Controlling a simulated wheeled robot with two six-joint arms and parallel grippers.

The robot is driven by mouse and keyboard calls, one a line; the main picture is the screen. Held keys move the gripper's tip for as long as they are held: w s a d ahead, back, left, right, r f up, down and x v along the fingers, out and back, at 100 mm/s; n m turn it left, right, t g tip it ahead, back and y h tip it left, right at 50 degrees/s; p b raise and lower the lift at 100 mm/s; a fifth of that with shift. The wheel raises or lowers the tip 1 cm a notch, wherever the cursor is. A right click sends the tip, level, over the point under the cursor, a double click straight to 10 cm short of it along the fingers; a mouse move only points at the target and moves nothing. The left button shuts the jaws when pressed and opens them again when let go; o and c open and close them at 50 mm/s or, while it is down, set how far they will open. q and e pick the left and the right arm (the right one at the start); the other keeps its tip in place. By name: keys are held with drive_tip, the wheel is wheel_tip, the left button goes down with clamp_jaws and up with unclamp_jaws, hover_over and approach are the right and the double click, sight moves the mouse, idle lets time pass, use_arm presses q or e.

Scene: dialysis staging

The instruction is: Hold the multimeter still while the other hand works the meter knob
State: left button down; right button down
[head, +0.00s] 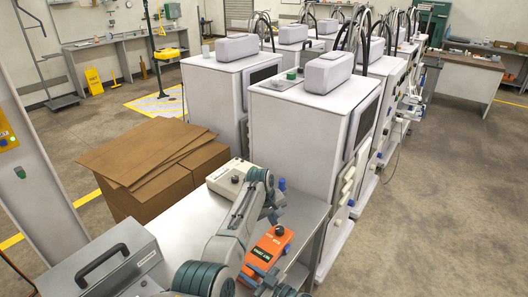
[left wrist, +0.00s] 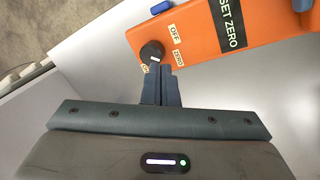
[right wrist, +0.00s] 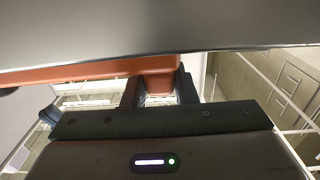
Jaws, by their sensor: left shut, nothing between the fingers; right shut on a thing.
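The multimeter (head: 266,247) is an orange box with a "SET ZERO" label, near the right edge of the metal table. Its black round meter knob (left wrist: 152,53) shows in the left wrist view, beside small OFF and ZERO labels. My left gripper (left wrist: 161,73) is shut and empty, its fingertips right at the knob's near side; whether they touch cannot be told. My right gripper (right wrist: 158,92) is shut on the multimeter, whose orange edge (right wrist: 160,65) lies between its fingers. In the head view my right gripper (head: 266,277) is at the meter's near end.
A pale device (head: 232,180) with a black knob sits farther back on the metal table (head: 198,212). A grey case (head: 112,270) with a black handle is at lower left. Brown boxes (head: 150,165) stand left of the table; tall white machines (head: 292,140) stand close behind. Open floor lies right.

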sight(280, 231)
use_arm(q)
drive_tip(key=shift+r, duration=0.5)
drive_tip(key=shift+a+f, duration=0.15)
drive_tip(key=shift+f, duration=1.4)
drive_tip(key=shift+a+f, duration=0.1)
drive_tip(key=shift+f, duration=1.45)
